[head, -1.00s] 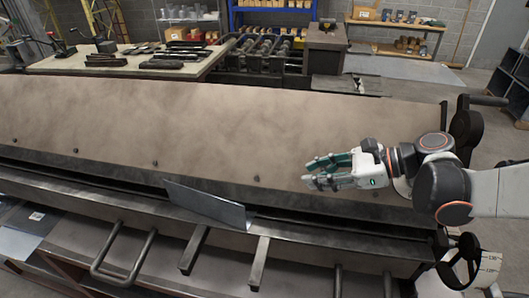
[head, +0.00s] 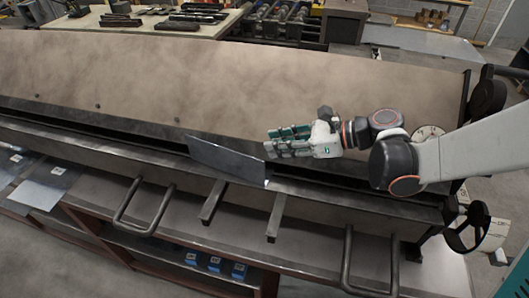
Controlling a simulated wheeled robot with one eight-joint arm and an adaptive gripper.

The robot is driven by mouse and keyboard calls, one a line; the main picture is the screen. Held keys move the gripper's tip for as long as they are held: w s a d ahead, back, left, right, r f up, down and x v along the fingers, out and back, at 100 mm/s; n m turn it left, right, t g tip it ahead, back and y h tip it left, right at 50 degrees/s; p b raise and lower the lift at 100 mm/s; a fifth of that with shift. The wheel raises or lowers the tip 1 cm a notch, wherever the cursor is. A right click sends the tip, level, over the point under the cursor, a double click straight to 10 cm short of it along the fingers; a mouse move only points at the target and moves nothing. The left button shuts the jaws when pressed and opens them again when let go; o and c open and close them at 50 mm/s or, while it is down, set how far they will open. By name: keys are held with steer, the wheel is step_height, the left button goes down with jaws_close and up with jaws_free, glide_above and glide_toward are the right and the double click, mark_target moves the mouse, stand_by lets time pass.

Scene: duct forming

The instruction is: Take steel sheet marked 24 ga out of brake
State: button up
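A small grey steel sheet (head: 228,159) stands tilted up in the brake (head: 330,192), its lower edge at the dark slot along the jaw. I cannot read any gauge mark on it. My gripper (head: 269,143), white with green-grey fingers, reaches in from the right over the brake. Its two fingers are apart and point left, with nothing seen between them. The fingertips are close to the sheet's upper right corner; I cannot tell whether they touch it.
Bar handles (head: 147,208) and two short arms stick out from the brake's front. Flat sheets (head: 42,190) lie at the left, and blue boxes (head: 214,263) sit on the shelf below. A tool-covered bench (head: 130,27) stands behind. The brake's broad brown face is clear.

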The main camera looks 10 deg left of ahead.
steer(key=x, duration=0.4)
steer(key=shift+f, duration=0.15)
steer(key=shift+c, duration=0.6)
jaws_close()
steer(key=shift+o, duration=0.6)
jaws_free()
steer(key=w+p+v, duration=0.1)
steer(key=v, duration=1.2)
steer(key=shift+s+d+r, duration=0.3)
steer(key=shift+s+r, duration=0.1)
steer(key=shift+s, duration=0.1)
